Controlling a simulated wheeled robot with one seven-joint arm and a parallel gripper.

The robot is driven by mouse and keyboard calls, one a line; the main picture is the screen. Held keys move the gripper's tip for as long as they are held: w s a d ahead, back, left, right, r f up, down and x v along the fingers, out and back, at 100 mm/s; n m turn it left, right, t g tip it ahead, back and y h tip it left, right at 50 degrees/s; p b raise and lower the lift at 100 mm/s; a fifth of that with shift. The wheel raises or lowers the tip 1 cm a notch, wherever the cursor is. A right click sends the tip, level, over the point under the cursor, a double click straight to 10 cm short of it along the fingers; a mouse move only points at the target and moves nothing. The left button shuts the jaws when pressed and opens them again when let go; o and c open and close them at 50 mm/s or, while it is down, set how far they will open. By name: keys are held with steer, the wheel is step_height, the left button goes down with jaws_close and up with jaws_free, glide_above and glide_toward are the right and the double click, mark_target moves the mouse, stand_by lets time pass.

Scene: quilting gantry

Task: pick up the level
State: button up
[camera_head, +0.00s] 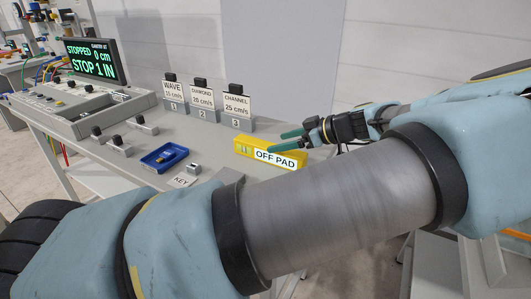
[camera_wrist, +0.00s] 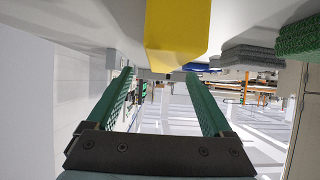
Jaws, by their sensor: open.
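The level is a yellow bar (camera_head: 243,148) lying on the grey table, partly behind a white "OFF PAD" label (camera_head: 275,158) in the head view. In the wrist view the yellow level (camera_wrist: 178,30) reaches in from the top edge, and its near end shows just beyond the fingertips. My gripper (camera_head: 279,141) has green fingers and is above and beside the level's right part. In the wrist view my gripper (camera_wrist: 158,73) is open with nothing between its fingers.
Three labelled blocks, WAVE (camera_head: 173,92), DIAMOND (camera_head: 202,98) and CHANNEL (camera_head: 237,106), stand behind the level. A blue tray (camera_head: 158,162) and a KEY label (camera_head: 182,181) lie to its left. Dark grey and green stacks (camera_wrist: 298,38) show at right in the wrist view.

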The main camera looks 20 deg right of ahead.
mark_target(261, 147)
steer(key=x, duration=0.2)
steer(key=shift+w+a+f+p, duration=0.1)
steer(key=shift+w+a+p, duration=0.15)
steer(key=shift+p, duration=0.1)
steer(key=p+x, duration=0.3)
steer(key=x, duration=0.2)
steer(key=shift+s+a, duration=0.1)
steer(key=shift+f, duration=0.15)
jaws_close()
